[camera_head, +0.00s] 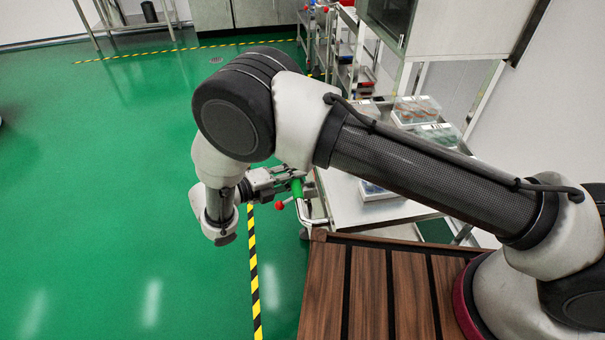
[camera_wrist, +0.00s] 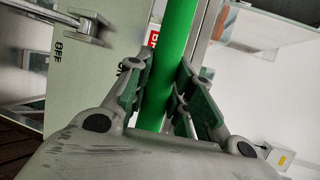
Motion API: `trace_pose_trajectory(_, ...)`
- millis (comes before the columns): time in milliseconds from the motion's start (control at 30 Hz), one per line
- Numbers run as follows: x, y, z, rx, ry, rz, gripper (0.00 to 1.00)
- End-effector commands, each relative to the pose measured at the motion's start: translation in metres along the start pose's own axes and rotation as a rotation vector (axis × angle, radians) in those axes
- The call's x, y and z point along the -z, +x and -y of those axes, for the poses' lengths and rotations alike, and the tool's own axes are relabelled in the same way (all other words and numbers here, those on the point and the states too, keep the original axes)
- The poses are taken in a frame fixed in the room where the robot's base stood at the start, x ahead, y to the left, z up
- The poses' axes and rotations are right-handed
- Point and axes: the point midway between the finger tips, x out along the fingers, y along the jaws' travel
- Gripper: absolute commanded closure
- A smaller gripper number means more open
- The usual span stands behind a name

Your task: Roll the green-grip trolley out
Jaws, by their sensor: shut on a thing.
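The green grip (camera_head: 297,187) is on the handle of a metal trolley (camera_head: 345,209), just beyond my wooden deck in the head view. My gripper (camera_head: 280,181) reaches it from the left and is shut on it. In the wrist view the green grip (camera_wrist: 172,65) runs upright between the two fingers of my gripper (camera_wrist: 160,95), with a pad on each side. A red ball knob (camera_head: 279,205) sits just below the grip. My arm hides part of the trolley's top, which carries clear boxes (camera_head: 415,110) near its far end.
A yellow-black floor line (camera_head: 254,275) runs beside the trolley. Green floor (camera_head: 100,190) to the left is open. Another trolley with a red knob (camera_head: 325,9) stands farther back. A white machine on a frame (camera_head: 460,35) stands at right. The wrist view shows a plate marked OFF (camera_wrist: 62,65).

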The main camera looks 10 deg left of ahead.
Motion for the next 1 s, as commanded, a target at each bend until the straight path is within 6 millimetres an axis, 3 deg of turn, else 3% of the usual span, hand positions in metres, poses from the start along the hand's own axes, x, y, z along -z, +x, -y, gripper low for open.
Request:
trace_pose_trajectory(500, -0.0022, -0.0040, -0.0019, -0.003, 0.000, 0.001, 1.00)
trace_pose_trajectory(533, -0.0022, -0.0040, -0.0019, -0.003, 0.001, 0.001, 0.72)
trace_pose_trajectory(633, -0.0022, -0.0040, -0.0016, -0.002, 0.001, 0.001, 0.55)
trace_pose_trajectory(1000, -0.0021, -0.0082, -0.0014, -0.002, 0.001, 0.001, 0.55)
